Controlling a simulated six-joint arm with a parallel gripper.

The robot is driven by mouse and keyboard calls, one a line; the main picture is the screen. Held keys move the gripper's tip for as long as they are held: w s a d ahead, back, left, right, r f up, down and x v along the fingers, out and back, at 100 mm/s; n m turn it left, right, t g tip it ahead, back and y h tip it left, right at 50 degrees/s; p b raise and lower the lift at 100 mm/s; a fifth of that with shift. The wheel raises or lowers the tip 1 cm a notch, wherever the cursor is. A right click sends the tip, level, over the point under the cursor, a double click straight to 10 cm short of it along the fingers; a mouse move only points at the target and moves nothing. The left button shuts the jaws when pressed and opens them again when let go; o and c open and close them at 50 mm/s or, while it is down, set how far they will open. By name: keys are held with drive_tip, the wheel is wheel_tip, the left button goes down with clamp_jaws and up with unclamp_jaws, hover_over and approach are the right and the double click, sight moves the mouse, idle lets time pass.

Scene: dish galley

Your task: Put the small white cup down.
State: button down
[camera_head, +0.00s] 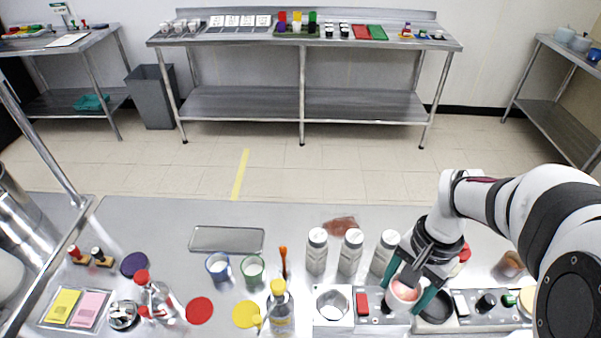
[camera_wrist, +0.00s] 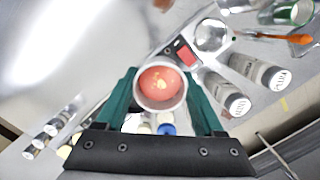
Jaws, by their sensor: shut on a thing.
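The small white cup (camera_head: 397,303) is held in my gripper (camera_head: 408,294) at the lower right of the head view. It has pinkish-red contents with pale yellow specks. In the wrist view the white cup (camera_wrist: 140,98) sits between the two green fingers of my gripper (camera_wrist: 160,85), its mouth toward the camera. The fingers are shut on its sides.
A metal bowl (camera_head: 333,304) on a white-topped device stands left of the cup. Several white-capped shakers (camera_head: 317,252) stand behind. A second control box (camera_head: 487,303) is to the right. Bare counter shows around the grey tray (camera_head: 227,239) at left.

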drive_tip(key=w+a+r+n, duration=0.4)
drive_tip(key=w+r+n, duration=0.2)
drive_tip(key=r, duration=0.2)
drive_tip(key=m+t, duration=0.2)
drive_tip(key=m, duration=2)
hover_over(236, 239)
drive_tip(key=f, duration=1.9)
drive_tip(key=shift+s+d, duration=0.15)
drive_tip(key=shift+d, duration=0.15)
drive_tip(key=shift+f, duration=2.05)
drive_tip(key=shift+f, duration=0.1)
unclamp_jaws()
